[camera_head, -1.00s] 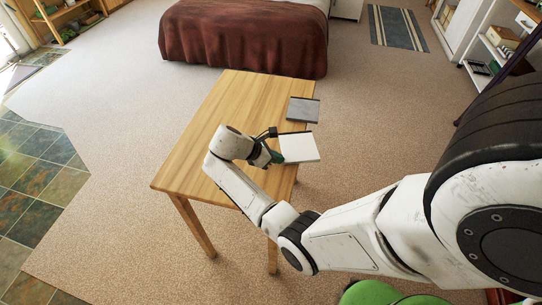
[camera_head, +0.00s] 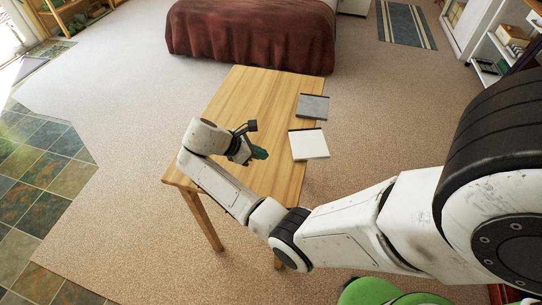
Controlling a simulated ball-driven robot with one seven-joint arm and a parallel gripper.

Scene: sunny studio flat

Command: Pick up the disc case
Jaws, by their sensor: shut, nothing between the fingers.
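Two flat, case-like things lie on the wooden table (camera_head: 255,100) near its right edge. The nearer is a white case (camera_head: 310,146) with a dark strip along its far edge. The farther is a grey case (camera_head: 312,107) with a dark strip too. I cannot tell for sure which is the disc case. My gripper (camera_head: 262,153), with dark green fingers, is left of the white case, apart from it, pointing right. It is shut and holds nothing. My arm covers part of the table's near side.
The left and far parts of the tabletop are clear. A bed with a brown cover (camera_head: 250,35) stands beyond the table. White shelves (camera_head: 490,45) are at the far right. Something green (camera_head: 375,292) is at the bottom edge.

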